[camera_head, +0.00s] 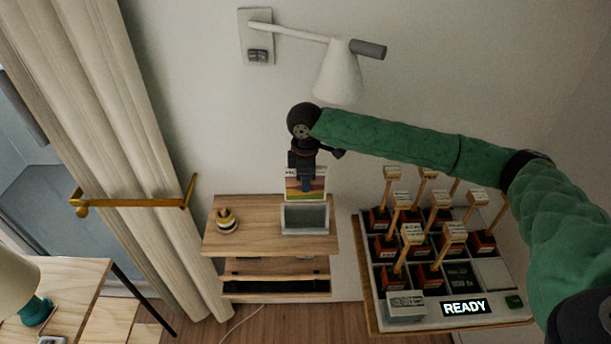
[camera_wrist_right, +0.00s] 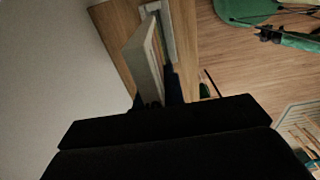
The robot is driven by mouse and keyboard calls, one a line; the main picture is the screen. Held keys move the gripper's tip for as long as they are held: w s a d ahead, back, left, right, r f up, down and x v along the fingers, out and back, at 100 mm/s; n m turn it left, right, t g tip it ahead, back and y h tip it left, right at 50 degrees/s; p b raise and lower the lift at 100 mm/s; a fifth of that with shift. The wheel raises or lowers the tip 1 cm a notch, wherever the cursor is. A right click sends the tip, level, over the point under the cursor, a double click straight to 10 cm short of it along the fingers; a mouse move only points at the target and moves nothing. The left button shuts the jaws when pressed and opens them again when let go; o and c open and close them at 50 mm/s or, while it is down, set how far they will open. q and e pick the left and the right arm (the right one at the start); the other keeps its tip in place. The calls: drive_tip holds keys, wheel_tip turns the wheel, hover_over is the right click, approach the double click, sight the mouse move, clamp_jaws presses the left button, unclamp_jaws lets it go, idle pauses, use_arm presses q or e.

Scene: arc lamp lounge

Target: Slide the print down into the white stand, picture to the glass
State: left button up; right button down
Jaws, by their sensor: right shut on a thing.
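The stand is a pale frame on the wooden wall shelf. From the head view I cannot tell whether the print's lower edge is inside the stand or just behind it. In the right wrist view the print (camera_wrist_right: 143,62) is seen nearly edge-on, with the stand (camera_wrist_right: 166,30) beyond it. My left gripper is not in view.
A small striped pot (camera_head: 227,221) stands on the shelf (camera_head: 262,242) to the left. A white wall lamp (camera_head: 339,77) hangs above. A rack of labelled stakes (camera_head: 430,250) with a READY display is at right.

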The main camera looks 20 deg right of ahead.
sight(306, 200)
drive_tip(key=shift+f, duration=1)
drive_tip(key=shift+p, duration=0.6)
idle(0.6)
drive_tip(key=shift+f+b, duration=0.4)
drive_tip(key=shift+f, duration=2.45)
idle(0.8)
drive_tip(key=c, duration=1.4)
unclamp_jaws()
